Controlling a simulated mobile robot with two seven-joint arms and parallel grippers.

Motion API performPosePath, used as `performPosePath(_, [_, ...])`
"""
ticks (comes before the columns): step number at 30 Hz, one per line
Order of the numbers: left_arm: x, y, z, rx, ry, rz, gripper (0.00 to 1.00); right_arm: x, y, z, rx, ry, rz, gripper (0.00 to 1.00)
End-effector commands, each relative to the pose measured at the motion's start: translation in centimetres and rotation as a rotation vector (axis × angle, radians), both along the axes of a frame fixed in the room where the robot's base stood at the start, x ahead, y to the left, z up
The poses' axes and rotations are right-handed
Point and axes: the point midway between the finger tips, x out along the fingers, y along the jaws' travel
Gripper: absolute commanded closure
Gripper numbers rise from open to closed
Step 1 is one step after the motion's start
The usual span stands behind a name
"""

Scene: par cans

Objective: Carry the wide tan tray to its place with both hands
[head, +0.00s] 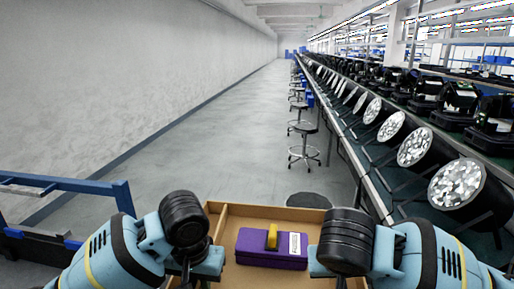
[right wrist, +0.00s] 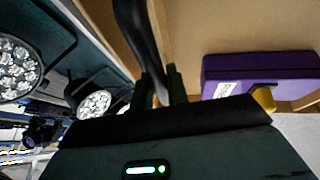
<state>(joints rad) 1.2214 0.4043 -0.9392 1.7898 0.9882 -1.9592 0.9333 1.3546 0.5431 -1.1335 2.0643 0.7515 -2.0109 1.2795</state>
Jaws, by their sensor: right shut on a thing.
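The wide tan tray (head: 272,212) is right in front of me at the bottom of the head view, between my two arms; its near part is cut off. A purple box (head: 262,250) with a yellow handle (head: 272,237) and a white label lies inside it. In the right wrist view, my right gripper (right wrist: 160,88) is shut at the tray's side (right wrist: 97,22), by a dark curved part that looks like a handle. My left gripper (head: 187,274) is at the tray's left side, its fingertips mostly hidden below my wrist.
A long bench (head: 375,190) with several stage lights (head: 458,184) runs along the right. Stools (head: 304,145) stand beside it, and a round dark seat (head: 308,200) is just beyond the tray. A blue frame (head: 75,187) stands at left. The grey aisle floor (head: 220,150) is clear.

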Motion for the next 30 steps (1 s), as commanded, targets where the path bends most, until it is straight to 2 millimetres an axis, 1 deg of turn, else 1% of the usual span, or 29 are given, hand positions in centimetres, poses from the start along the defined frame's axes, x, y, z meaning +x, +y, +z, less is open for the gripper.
performPosePath(1, [-0.2,-0.3,0.3,-0.007,-0.006,-0.006,1.0,-0.2,0.2,0.3,0.005,-0.007,0.007,1.0])
performPosePath(7, [-0.7,-0.2,0.4,-0.006,-0.007,-0.005,1.0,-0.7,0.2,0.3,0.005,-0.003,0.006,1.0])
performPosePath(16, [-0.4,-0.2,0.6,-0.007,-0.008,-0.004,1.0,-0.5,0.2,0.4,0.004,-0.003,0.004,1.0])
performPosePath(20, [0.2,-0.3,1.0,-0.006,-0.01,-0.004,1.0,0.1,0.2,0.9,0.005,-0.004,0.003,1.0])
performPosePath(30, [3.1,-0.2,2.9,-0.006,-0.009,-0.002,1.0,3.0,0.2,2.8,0.005,-0.004,0.003,1.0])
